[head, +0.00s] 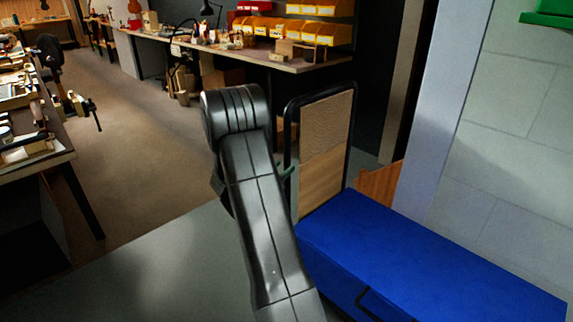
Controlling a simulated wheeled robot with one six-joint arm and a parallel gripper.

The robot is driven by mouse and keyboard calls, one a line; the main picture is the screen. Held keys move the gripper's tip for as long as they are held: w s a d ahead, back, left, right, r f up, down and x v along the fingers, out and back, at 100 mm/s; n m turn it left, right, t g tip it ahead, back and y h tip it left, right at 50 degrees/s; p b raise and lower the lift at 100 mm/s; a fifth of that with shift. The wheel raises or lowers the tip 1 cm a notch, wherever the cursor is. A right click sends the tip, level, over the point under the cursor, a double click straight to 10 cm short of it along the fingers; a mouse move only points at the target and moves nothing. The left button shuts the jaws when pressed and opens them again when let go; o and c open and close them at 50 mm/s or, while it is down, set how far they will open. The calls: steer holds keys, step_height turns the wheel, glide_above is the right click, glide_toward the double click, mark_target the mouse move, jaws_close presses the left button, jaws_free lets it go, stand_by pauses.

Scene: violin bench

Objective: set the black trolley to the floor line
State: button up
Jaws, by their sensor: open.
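A black tubular frame with rounded top corners, which looks like the black trolley's handle (351,108), stands upright right of the middle. Tan and wood-coloured panels fill it. Its lower part is hidden behind my arm and a blue box, so I cannot see its base or wheels. My arm rises in front of its left side. My gripper cannot be made out; a small dark piece sticks out beside the arm near the frame, but I cannot tell what it is. No painted floor line shows; the brown floor (140,150) meets a grey floor (150,270) along a slanting edge.
The blue box (430,250) with a dark handle fills the lower right, beside a pale post (430,130) and wall. A workbench (35,150) stands at left, another bench (285,66) with yellow bins at the back. Open floor lies between them.

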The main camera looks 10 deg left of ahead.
mark_target(286, 166)
steer(key=p+v, duration=0.1)
steer(key=v, duration=0.9)
steer(key=shift+s, duration=0.2)
steer(key=shift+w, duration=0.1)
steer(key=b+x, duration=0.2)
steer(key=x, duration=1.1)
steer(key=shift+w+d, duration=0.1)
steer(key=shift+w, duration=0.2)
steer(key=shift+s+d, duration=0.1)
steer(key=shift+d, duration=0.05)
steer(key=shift+r, duration=0.1)
